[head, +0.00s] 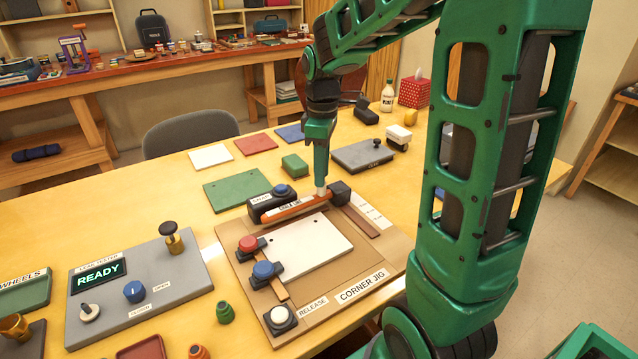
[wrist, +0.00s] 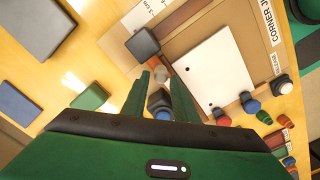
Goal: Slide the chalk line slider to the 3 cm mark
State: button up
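The corner jig (head: 350,262) lies on the yellow table. Across its far side runs an orange bar with a white label (head: 296,207), between a dark block with a blue button (head: 284,191) and a plain dark block (head: 340,193). A small pale knob (head: 320,190) stands by the bar's right end, directly under my gripper (head: 320,176). In the wrist view the knob (wrist: 161,75) shows between the tips of my gripper (wrist: 160,78), with a small gap at its sides. The fingers look open. A white scale strip (head: 371,212) lies at the jig's right; its 3 cm print shows in the wrist view (wrist: 139,13).
A white plate (head: 308,245) lies on the jig, with red (head: 248,244) and blue (head: 263,269) buttons on its left. A grey leak tester (head: 140,285) stands left. A green block (head: 295,164) and a grey box (head: 362,155) stand behind the jig.

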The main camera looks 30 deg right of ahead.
aim_at(307, 200)
jog(key=shift+f, duration=1.95)
jog(key=shift+c, duration=0.2)
